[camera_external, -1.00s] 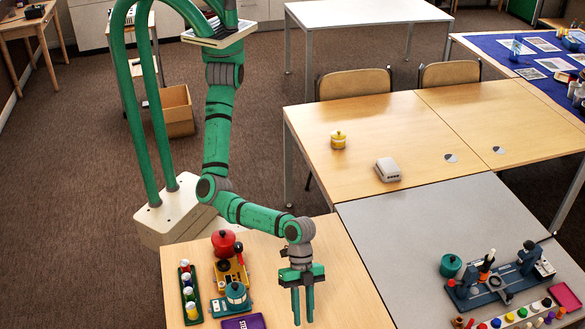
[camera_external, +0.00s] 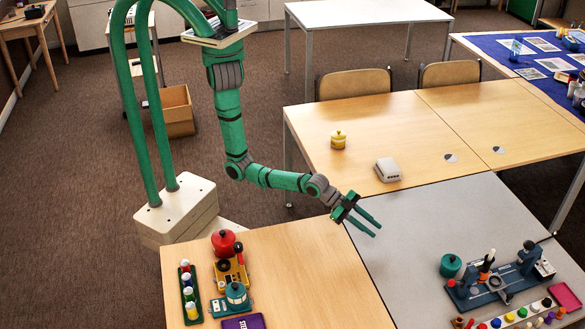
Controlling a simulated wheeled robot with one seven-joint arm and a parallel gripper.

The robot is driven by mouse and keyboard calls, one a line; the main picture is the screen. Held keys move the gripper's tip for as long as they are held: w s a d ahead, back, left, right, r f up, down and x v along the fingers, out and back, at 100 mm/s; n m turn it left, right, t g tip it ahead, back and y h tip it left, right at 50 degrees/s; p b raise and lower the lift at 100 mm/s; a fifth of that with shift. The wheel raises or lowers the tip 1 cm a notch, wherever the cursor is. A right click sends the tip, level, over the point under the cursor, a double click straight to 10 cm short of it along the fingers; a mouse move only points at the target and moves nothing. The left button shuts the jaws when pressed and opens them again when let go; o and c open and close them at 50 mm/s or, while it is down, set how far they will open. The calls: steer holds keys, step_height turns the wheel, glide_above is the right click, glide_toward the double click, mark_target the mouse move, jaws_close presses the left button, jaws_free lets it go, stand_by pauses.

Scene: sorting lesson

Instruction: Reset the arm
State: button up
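My gripper (camera_external: 368,224) is at the end of my green arm, above the seam between the near wooden table (camera_external: 300,265) and the grey table (camera_external: 405,235). Its two green fingers point right and slightly down. They are spread apart with nothing between them. The gripper touches no object that I can see.
On the near wooden table stand a red pot (camera_external: 223,242), a teal pot (camera_external: 236,292), a rack of jars (camera_external: 189,294) and a purple tray (camera_external: 243,322). A yellow pot (camera_external: 338,139) and a white device (camera_external: 388,169) stand on the far wooden table. A blue apparatus (camera_external: 500,280) stands right.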

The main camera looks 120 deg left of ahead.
steer(key=shift+t, duration=0.6)
steer(key=s+a, duration=0.2)
steer(key=s, duration=0.1)
steer(key=s+a, duration=0.2)
steer(key=s, duration=0.2)
steer(key=s+a, duration=0.3)
steer(key=s, duration=0.1)
steer(key=shift+f, duration=0.3)
steer(key=s+a, duration=0.2)
steer(key=s, duration=1.4)
steer(key=s+d+r+n, duration=0.2)
steer(key=s+d+r, duration=0.1)
steer(key=s, duration=0.6)
steer(key=s+d+r+n, duration=0.2)
steer(key=s+r, duration=0.4)
steer(key=s, duration=0.4)
steer(key=shift+d+n+t+y, duration=0.4)
steer(key=shift+d, duration=0.05)
